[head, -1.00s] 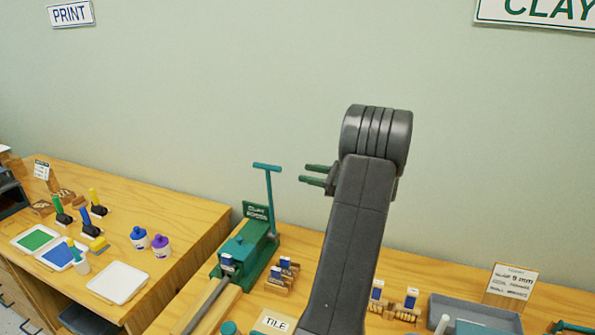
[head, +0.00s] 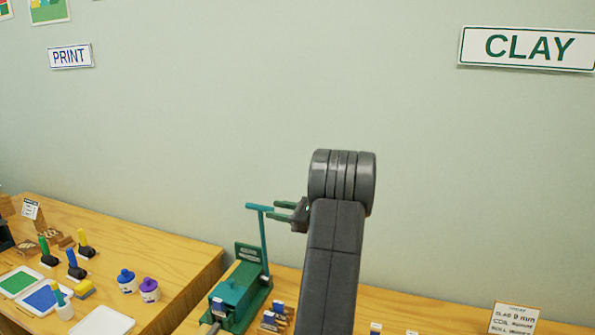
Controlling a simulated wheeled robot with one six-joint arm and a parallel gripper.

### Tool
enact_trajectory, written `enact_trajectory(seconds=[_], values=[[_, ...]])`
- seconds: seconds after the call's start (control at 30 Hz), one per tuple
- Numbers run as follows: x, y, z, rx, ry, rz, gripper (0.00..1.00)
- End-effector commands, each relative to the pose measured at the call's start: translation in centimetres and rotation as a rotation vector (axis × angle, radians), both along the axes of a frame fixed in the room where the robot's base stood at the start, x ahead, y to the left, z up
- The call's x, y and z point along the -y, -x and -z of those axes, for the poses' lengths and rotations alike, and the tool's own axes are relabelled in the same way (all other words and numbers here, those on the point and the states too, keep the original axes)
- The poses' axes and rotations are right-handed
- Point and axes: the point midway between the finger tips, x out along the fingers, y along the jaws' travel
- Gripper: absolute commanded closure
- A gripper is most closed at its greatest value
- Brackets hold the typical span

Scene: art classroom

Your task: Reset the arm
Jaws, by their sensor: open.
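My gripper (head: 282,211) shows in the head view at the left of my raised arm (head: 335,240). Its two green fingers point left and are apart, with nothing between them. In the picture the fingers lie just right of the teal T-handle of the clay press (head: 241,290); I cannot tell how far apart they are in depth. The arm's grey links hide part of the clay table behind them.
The clay table (head: 420,312) carries small labelled wooden blocks (head: 272,320) and a notice card (head: 513,318). The print table (head: 180,255) at left holds ink trays, rollers and two paint bottles (head: 149,289).

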Motion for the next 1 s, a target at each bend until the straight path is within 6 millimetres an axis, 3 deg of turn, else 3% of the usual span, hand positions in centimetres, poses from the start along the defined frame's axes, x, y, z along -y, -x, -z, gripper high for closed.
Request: enact_trajectory(seconds=[0.2,0.4,1.0], values=[[-3.7,-1.2,0.0,0.000,0.000,-0.003,0.60],[-5.4,-1.9,0.0,-0.001,-0.001,-0.002,0.60],[-5.6,-1.3,0.0,0.006,0.006,-0.008,0.60]])
